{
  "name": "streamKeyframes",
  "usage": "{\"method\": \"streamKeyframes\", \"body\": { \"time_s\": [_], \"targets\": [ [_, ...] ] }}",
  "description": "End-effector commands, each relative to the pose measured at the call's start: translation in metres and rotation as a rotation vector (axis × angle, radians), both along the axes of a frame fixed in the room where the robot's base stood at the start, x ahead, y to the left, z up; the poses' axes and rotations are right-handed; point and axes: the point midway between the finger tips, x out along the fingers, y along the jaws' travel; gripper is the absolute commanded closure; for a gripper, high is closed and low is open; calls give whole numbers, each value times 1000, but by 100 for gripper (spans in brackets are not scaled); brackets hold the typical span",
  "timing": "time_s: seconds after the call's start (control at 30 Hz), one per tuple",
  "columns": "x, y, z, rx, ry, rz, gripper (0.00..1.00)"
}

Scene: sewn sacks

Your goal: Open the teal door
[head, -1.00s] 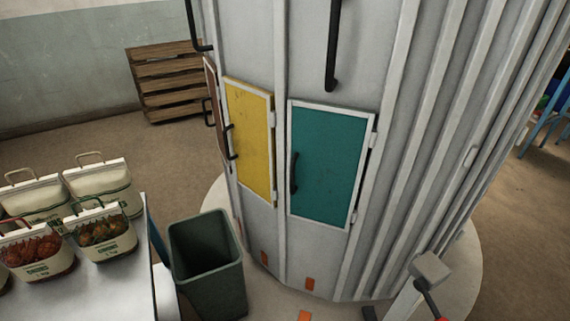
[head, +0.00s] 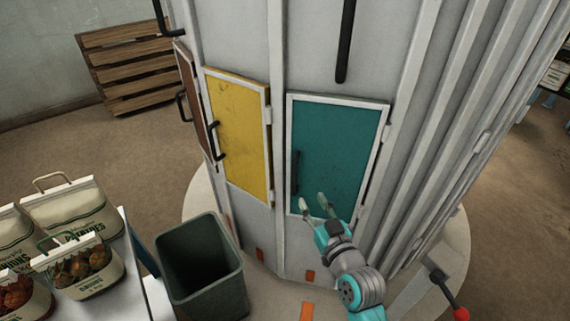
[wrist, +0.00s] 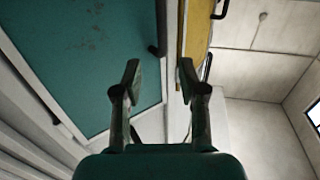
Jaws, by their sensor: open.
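The teal door (head: 335,140) is a framed panel on the grey round metal body, and it looks shut. Its black upright handle (head: 295,172) is on the left edge, and hinges are on the right. My gripper (head: 314,203) is open and empty in front of the door's lower part, right of and below the handle. In the wrist view the teal door (wrist: 85,45) fills the upper left. The dark handle (wrist: 160,28) is seen beyond my open fingers (wrist: 159,70), and I see no contact with it.
A yellow door (head: 238,135) and a brown door (head: 194,95) are to the left, both with black handles. A green bin (head: 200,270) stands below left, beside a table with sacks (head: 78,262). A red-knobbed lever (head: 448,292) is at lower right.

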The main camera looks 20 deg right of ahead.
Motion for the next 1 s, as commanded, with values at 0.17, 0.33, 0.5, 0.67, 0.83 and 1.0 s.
{"method": "streamKeyframes", "body": {
  "time_s": [0.17, 0.33, 0.5, 0.67, 0.83, 1.0],
  "targets": [
    [13, 0, 9, -3, -7, 9, 59],
    [29, 2, 9, -3, -8, 10, 59],
    [57, 5, 9, -4, -9, 10, 59],
    [84, 8, 9, -3, -8, 9, 59],
    [105, 10, 9, -3, -9, 9, 59],
    [116, 11, 9, -3, -8, 9, 59]
  ]
}}
